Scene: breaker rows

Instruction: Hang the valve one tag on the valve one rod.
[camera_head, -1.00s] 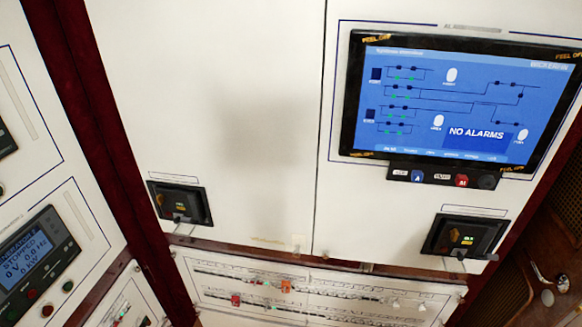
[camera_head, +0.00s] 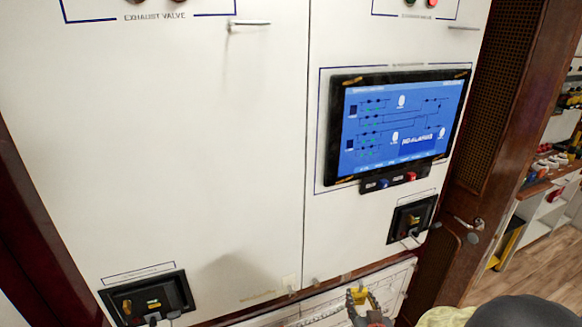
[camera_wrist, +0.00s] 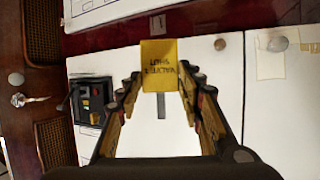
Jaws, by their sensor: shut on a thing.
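My gripper (camera_wrist: 161,85) is shut on a yellow tag (camera_wrist: 159,52), which stands between the fingertips in the wrist view. The tag has dark printed text, upside down there; the valve number is hard to read. In the head view the tag (camera_head: 359,295) shows at the bottom edge, held in front of the cabinet's lower part. A short horizontal rod (camera_head: 250,23) juts from the cabinet below the "exhaust valve" panel. Another rod (camera_head: 463,28) juts out at the upper right. Both are well above my gripper. I cannot tell which one is valve one.
A screen (camera_head: 400,125) is mounted on the right door. Dark latch boxes sit at the lower left (camera_head: 150,300) and right (camera_head: 412,217). The left door's middle is bare. A lower panel (camera_head: 395,275) is beneath. Shelves (camera_head: 548,205) stand far right.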

